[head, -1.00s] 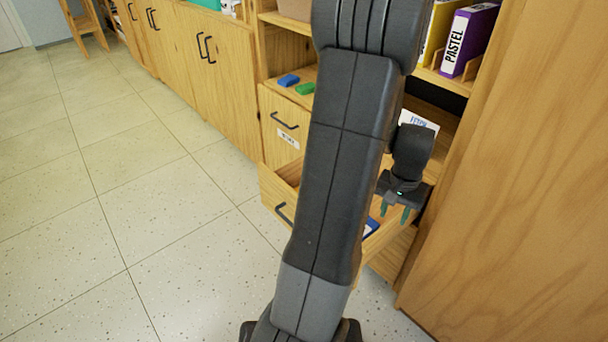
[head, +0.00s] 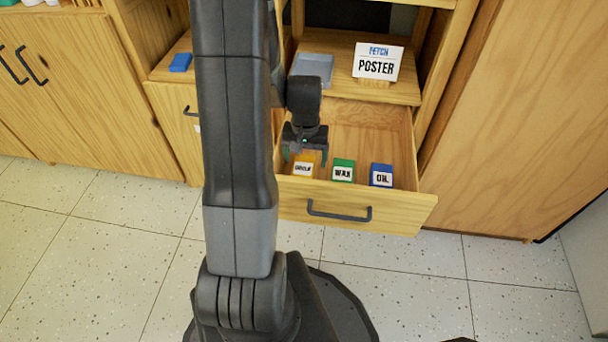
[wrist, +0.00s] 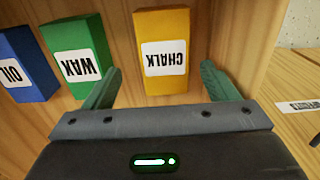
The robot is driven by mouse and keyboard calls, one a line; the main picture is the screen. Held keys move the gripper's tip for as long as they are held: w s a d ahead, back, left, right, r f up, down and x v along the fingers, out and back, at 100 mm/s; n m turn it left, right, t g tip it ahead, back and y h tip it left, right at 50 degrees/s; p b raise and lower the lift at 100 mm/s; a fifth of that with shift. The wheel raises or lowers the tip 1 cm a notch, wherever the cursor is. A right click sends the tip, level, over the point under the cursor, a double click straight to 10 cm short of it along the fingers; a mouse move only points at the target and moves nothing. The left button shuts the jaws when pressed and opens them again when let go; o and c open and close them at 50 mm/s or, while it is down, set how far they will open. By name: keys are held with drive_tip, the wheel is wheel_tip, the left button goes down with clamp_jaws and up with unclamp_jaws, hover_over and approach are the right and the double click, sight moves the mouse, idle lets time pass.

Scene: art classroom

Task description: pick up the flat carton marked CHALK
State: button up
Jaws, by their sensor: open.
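The yellow carton marked CHALK (head: 303,164) lies in the open wooden drawer (head: 385,202), at the left of a row of cartons. It also shows in the wrist view (wrist: 163,23), its label upside down there. My gripper (head: 305,160) is over the drawer at this carton. In the wrist view its two green fingers are apart, one on each side of the yellow carton's near end, with gaps on both sides. The carton's near end is close to the gripper's front edge. How far the fingertips are above the drawer floor, I cannot tell.
A green WAX carton (head: 343,170) and a blue OIL carton (head: 381,175) lie to the right in the same drawer. The drawer's walls enclose the cartons.

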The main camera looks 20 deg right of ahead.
sight(303, 168)
drive_tip(key=shift+w+a+f, duration=0.1)
drive_tip(key=shift+a+f, duration=0.1)
drive_tip(key=shift+f, duration=0.15)
wheel_tip(303, 168, down, 5)
drive_tip(key=b, duration=0.2)
drive_tip(key=shift+a+r+b, duration=0.1)
drive_tip(key=shift+r+b, duration=0.1)
drive_tip(key=shift+b, duration=0.1)
drive_tip(key=shift+c, duration=0.2)
drive_tip(key=shift+r, duration=0.1)
drive_tip(key=c, duration=1.1)
